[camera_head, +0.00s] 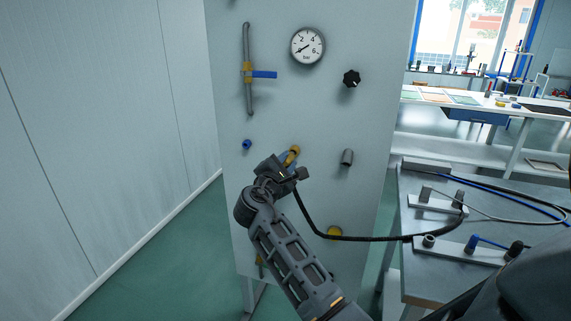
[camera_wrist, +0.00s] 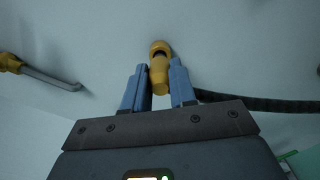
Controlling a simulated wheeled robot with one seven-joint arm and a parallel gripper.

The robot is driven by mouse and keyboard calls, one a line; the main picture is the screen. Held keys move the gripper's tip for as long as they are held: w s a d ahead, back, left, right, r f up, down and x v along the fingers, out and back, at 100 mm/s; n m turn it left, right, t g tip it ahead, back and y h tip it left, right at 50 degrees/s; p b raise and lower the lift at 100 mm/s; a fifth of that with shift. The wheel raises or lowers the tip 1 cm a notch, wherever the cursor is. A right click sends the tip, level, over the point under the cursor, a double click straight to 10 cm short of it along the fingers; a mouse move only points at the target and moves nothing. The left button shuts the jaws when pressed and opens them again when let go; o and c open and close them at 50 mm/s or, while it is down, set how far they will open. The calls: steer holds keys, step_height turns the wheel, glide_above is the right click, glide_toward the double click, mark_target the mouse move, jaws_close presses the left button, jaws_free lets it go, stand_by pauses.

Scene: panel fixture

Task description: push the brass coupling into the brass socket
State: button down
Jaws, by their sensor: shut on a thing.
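My gripper (camera_head: 287,165) is in front of the upright panel, with its fingertips close to it. In the wrist view my gripper (camera_wrist: 159,82) has its two blue-grey fingers shut on the brass coupling (camera_wrist: 159,80). The brass socket (camera_wrist: 160,47) shows just beyond the fingertips, as a yellow ring with a dark opening. It also shows in the head view (camera_head: 294,150). The coupling's far end meets or nearly meets the socket; I cannot tell how deep it sits. My gripper hides much of the coupling in the head view.
A black hose (camera_head: 370,239) runs from behind my gripper to the grey bench (camera_head: 430,285) at right. The panel (camera_head: 300,110) carries a gauge (camera_head: 307,46), a black knob (camera_head: 351,78), a blue-handled valve (camera_head: 262,74), a grey stub (camera_head: 347,157) and a yellow round fitting (camera_head: 334,232).

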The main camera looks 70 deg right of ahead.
mark_target(286, 163)
steer(key=shift+d, duration=1.2)
steer(key=c, duration=0.8)
jaws_free()
steer(key=shift+w, duration=0.1)
steer(key=shift+a, duration=0.1)
steer(key=shift+s+a+b, duration=0.15)
steer(key=shift+a+b, duration=0.15)
steer(key=shift+a, duration=1.6)
steer(key=shift+s+a+b, duration=0.15)
steer(key=shift+a+b, duration=0.15)
steer(key=shift+a, duration=1.6)
